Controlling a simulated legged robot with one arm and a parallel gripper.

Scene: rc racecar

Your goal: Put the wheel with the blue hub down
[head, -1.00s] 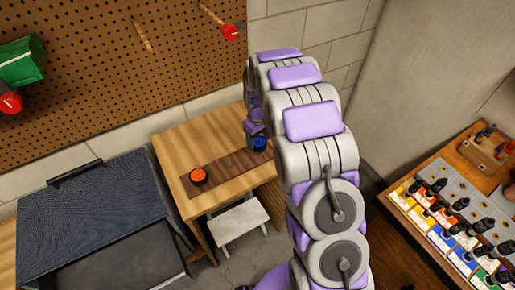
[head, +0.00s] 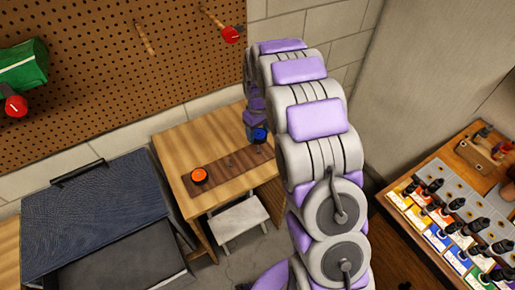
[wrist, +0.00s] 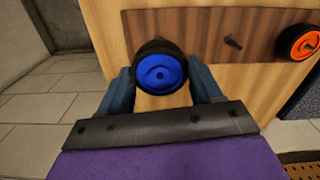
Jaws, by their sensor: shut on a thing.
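The wheel with the blue hub (wrist: 160,72) is a black tyre around a blue disc, held between the two fingers of my gripper (wrist: 161,86) in the wrist view. In the head view the blue-hub wheel (head: 260,136) shows at the right end of the wooden table (head: 190,138), beside my arm. My gripper (head: 256,128) is partly hidden there. Whether the wheel touches the table cannot be told. A dark brown strip (head: 232,167) lies along the table, with a small peg (wrist: 234,41) standing on it in the wrist view.
A wheel with an orange hub (head: 199,176) sits at the strip's other end. A white stool (head: 238,218) stands in front of the table. A dark blue chest (head: 95,205) is at left. A bench with bottles (head: 440,215) is at right. A pegboard wall stands behind.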

